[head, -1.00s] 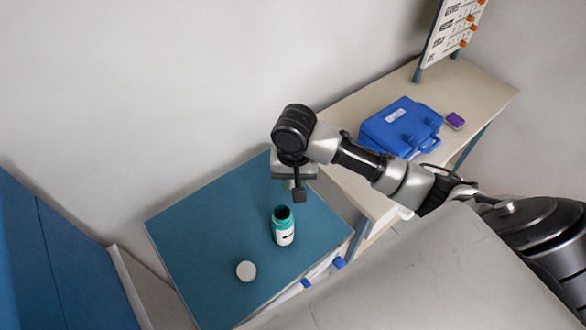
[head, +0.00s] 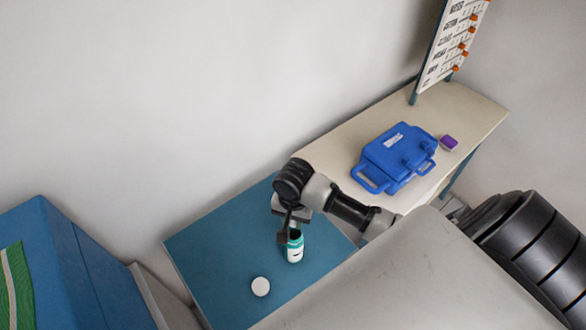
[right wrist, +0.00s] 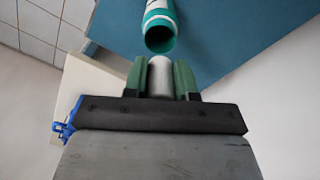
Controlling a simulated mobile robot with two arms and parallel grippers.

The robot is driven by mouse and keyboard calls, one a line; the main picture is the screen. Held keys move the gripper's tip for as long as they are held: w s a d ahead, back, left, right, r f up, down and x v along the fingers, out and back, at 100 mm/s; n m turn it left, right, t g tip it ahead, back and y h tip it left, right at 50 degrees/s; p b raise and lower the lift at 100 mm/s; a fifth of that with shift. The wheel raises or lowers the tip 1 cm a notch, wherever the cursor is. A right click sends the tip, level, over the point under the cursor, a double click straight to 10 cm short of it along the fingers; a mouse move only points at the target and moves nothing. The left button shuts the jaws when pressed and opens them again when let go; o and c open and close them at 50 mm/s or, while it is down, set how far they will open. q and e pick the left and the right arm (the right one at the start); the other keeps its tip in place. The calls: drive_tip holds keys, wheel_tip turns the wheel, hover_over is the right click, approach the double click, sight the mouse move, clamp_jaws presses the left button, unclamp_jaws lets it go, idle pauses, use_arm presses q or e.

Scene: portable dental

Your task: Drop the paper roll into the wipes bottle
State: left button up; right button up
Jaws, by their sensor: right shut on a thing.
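The wipes bottle (head: 295,249) is teal and white and stands on the blue-topped table, its mouth open. It also shows in the right wrist view (right wrist: 160,32), with its dark mouth facing the gripper. My right gripper (head: 286,234) is beside and partly in front of the bottle's upper part in the head view. In the right wrist view the right gripper (right wrist: 160,78) is shut on the paper roll (right wrist: 160,77), a white cylinder between green finger pads. The roll's end is close to the bottle mouth and appears outside it. My left gripper is not in view.
A white round cap (head: 260,286) lies on the blue table top (head: 222,248) left of the bottle. A blue case (head: 396,156) and a small purple box (head: 449,142) are on the beige counter (head: 345,133) behind. A sign board (head: 452,45) stands at its far end.

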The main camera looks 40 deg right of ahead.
drive_tip(key=shift+f, duration=2.3)
drive_tip(key=o, duration=1)
wheel_tip(320, 180, up, 7)
drive_tip(key=shift+r, duration=0.1)
drive_tip(key=shift+s, duration=0.1)
